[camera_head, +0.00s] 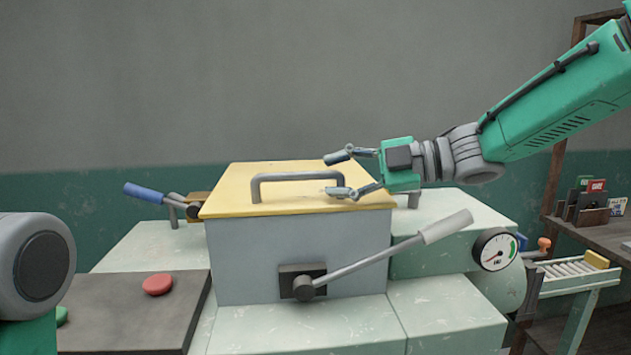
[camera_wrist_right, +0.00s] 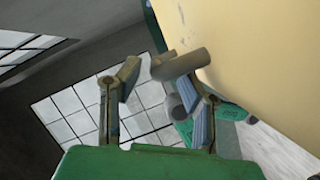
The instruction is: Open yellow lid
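The yellow lid (camera_head: 230,197) lies flat and closed on a grey box (camera_head: 240,255). A grey bar handle (camera_head: 285,176) stands on its top. My right gripper (camera_head: 338,174) is open, with its fingers apart at the handle's right end. In the right wrist view, the lid (camera_wrist_right: 265,45) fills the upper right, and the handle (camera_wrist_right: 185,63) shows near the right-hand finger of the gripper (camera_wrist_right: 158,80). I cannot tell whether a finger touches the handle. My left gripper is out of view; only part of my left arm shows at the lower left.
A lever with a pale grip (camera_head: 447,226) is mounted on the box front and slants up to the right. A blue-handled lever (camera_head: 144,193) is behind left. A gauge (camera_head: 494,250) stands right. A red button (camera_head: 158,284) sits on a dark panel (camera_head: 120,320).

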